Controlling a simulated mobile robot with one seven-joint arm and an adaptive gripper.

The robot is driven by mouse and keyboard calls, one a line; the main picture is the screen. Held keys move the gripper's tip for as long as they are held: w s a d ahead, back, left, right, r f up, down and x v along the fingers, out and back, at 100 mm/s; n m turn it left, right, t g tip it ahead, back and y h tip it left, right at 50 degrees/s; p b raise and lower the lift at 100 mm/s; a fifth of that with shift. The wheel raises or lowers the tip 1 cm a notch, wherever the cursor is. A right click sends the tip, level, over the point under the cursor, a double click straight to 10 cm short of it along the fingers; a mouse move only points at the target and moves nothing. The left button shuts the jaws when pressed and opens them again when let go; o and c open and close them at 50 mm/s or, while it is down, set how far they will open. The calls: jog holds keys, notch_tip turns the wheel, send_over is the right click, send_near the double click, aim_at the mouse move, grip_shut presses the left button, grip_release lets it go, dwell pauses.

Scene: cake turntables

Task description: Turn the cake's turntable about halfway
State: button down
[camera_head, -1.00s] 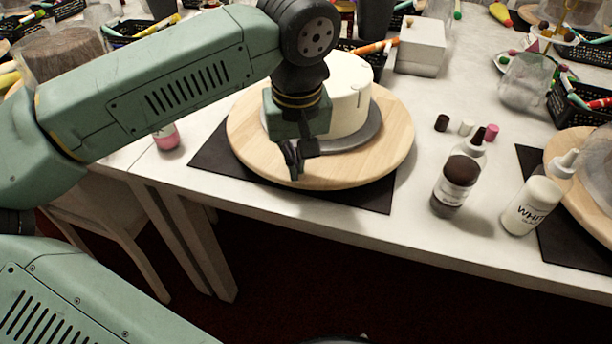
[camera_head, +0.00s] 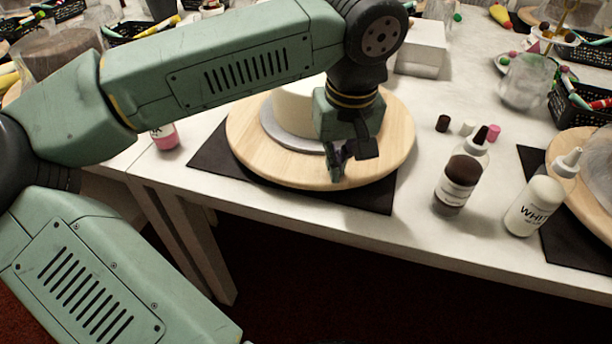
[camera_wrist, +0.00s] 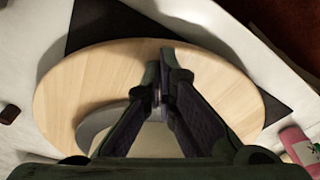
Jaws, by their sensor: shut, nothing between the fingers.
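The round wooden turntable (camera_head: 258,142) stands on a black mat (camera_head: 212,158) near the table's front edge. The white cake (camera_head: 296,108) sits on it on a grey board (camera_head: 280,133); my arm hides much of the cake. My gripper (camera_head: 337,178) is shut and empty, pointing down at the turntable's front part, right of its middle. The fingertips look at or just above the wood; I cannot tell if they touch. In the wrist view, my gripper (camera_wrist: 160,95) is over the turntable (camera_wrist: 75,95), with the grey board (camera_wrist: 97,122) partly behind the fingers.
A brown-filled bottle (camera_head: 459,182) and a white bottle (camera_head: 540,195) stand to the right. Small caps (camera_head: 467,129) lie behind them. A second turntable (camera_head: 567,147) is at the far right. A white box (camera_head: 420,50) stands behind, and a pink bottle (camera_head: 165,137) is at left.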

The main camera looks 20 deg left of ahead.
aim_at(367, 167)
jog(key=w+d, duration=0.2)
jog(key=d, duration=0.1)
jog(key=w+d, duration=0.1)
jog(key=d, duration=0.1)
jog(key=shift+r+p, duration=0.95)
jog(key=shift+r, duration=0.55)
jog(key=shift+f, duration=0.1)
